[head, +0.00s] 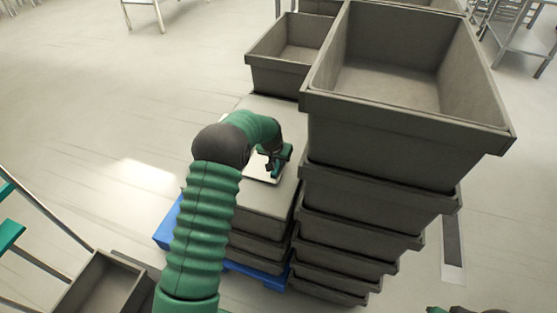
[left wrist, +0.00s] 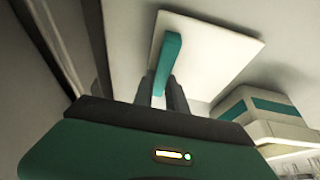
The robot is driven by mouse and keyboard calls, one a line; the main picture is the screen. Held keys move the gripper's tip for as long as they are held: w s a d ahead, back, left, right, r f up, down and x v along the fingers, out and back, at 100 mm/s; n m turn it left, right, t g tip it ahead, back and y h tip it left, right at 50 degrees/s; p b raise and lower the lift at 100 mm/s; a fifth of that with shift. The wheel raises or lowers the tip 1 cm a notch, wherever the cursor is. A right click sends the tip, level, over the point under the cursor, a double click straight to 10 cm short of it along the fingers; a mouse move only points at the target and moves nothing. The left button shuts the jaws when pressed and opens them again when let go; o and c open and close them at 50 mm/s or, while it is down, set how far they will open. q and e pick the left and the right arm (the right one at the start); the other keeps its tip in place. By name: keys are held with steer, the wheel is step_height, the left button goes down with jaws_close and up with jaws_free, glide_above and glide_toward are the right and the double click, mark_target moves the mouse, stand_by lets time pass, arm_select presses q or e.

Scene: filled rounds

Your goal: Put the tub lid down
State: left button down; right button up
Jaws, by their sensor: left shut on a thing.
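The tub lid (left wrist: 205,55) is a pale, square, flat panel with a teal handle (left wrist: 166,62) in the left wrist view. In the head view the lid (head: 258,172) shows as a small pale patch, partly hidden by my left arm. My left gripper (head: 276,161) is shut on the handle; its two dark fingers also show in the left wrist view (left wrist: 160,92). The lid is over the flat grey top (head: 258,198) of the shorter tub stack. I cannot tell whether it touches that top.
A taller stack of grey tubs (head: 350,205), with an open tub (head: 400,120) on top, stands close at the right. Another open tub (head: 290,75) is behind. A blue pallet (head: 166,232) lies under the shorter stack. Open floor (head: 90,110) is at the left.

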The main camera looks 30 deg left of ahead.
arm_select(q)
steer(key=c, duration=1.3)
jaws_free()
steer(key=shift+s+a+f, duration=0.1)
steer(key=shift+a, duration=0.25)
steer(key=shift+c, duration=0.2)
steer(key=shift+d, duration=0.2)
steer(key=v, duration=1.2)
